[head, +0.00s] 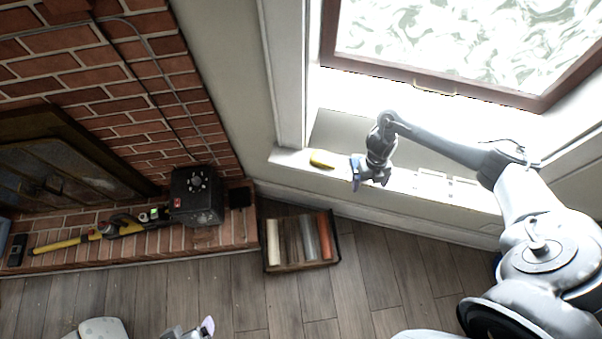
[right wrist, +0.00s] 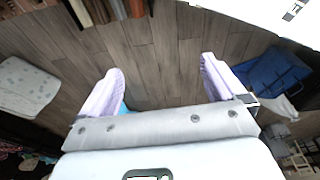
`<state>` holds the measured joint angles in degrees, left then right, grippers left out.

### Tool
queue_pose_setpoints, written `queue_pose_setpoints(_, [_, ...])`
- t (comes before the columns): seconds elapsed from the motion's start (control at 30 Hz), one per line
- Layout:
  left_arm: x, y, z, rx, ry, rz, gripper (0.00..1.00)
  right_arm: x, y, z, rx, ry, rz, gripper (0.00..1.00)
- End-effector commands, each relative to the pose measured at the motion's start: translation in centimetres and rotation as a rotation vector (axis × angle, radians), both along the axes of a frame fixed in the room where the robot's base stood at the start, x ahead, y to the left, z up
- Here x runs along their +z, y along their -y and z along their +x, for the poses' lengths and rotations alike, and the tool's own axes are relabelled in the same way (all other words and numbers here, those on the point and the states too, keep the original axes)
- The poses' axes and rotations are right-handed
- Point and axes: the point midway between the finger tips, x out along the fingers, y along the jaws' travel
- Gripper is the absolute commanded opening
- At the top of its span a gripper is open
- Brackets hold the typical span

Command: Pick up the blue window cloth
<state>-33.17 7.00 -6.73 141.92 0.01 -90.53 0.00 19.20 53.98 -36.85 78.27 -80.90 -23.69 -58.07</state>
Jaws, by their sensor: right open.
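My right gripper (head: 370,178) is at the windowsill (head: 290,158), pointing down. In the right wrist view its two pale lavender fingers (right wrist: 160,85) stand wide apart with nothing held between them. A small bright blue patch (right wrist: 123,108) shows beside the inner base of the left-hand finger; it may be the blue window cloth, mostly hidden by the gripper. In the head view I cannot separate a cloth from the bluish fingers. My left gripper (head: 190,329) shows only in part at the bottom edge, away from the window; its jaw state is unclear.
A yellow object (head: 321,160) lies on the sill left of my right gripper. The window frame (head: 490,94) rises behind. A dark blue container (right wrist: 272,72) and a pale cushion (right wrist: 28,85) are on the floor.

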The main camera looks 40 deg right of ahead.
Motion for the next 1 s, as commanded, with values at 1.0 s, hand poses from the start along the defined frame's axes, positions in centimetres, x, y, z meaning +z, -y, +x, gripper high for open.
queue_pose_setpoints(1.0, [-6.1, 0.0, 0.0, -0.006, 0.003, 0.002, 0.92, -3.1, 6.6, 8.5, -0.050, 0.179, -0.110, 0.97])
